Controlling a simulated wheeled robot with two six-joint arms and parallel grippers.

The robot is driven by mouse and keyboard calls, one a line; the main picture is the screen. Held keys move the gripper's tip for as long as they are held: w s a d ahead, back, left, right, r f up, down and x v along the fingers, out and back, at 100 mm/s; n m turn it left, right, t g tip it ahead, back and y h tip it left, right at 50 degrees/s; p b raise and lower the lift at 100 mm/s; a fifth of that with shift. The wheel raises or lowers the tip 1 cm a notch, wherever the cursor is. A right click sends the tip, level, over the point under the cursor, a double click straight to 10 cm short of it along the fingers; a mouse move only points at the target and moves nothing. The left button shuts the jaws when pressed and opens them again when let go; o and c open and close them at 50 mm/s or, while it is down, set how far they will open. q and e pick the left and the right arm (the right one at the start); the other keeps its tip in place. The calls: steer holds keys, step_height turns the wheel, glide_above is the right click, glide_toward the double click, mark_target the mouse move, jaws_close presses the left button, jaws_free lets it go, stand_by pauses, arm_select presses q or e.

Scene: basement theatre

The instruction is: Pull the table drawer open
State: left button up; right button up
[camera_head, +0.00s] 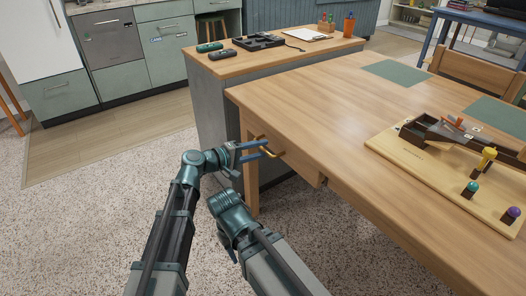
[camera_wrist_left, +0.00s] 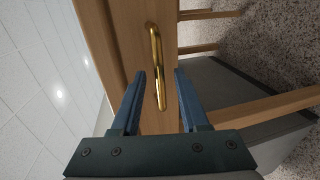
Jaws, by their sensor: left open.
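The wooden table (camera_head: 330,113) has a drawer (camera_head: 299,163) under its near left edge, with a gold bar handle (camera_head: 271,152). My left gripper (camera_head: 265,149) is open at the handle, its two blue fingers pointing at the drawer front. In the left wrist view, the handle (camera_wrist_left: 156,62) stands out from the wooden drawer front (camera_wrist_left: 131,38). The handle's lower end shows between the spread fingertips of my left gripper (camera_wrist_left: 164,72); I cannot tell whether they touch it. Whether the drawer is fully closed is unclear.
On the table lie a wooden board (camera_head: 438,180) with dark blocks and coloured knobs, and green mats (camera_head: 397,72). A wood-topped counter (camera_head: 229,67) with small devices stands behind the table's left end. Speckled floor (camera_head: 85,225) is clear at left.

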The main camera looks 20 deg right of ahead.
arm_select(q)
steer(key=shift+x, duration=0.9)
jaws_close()
stand_by(0.9)
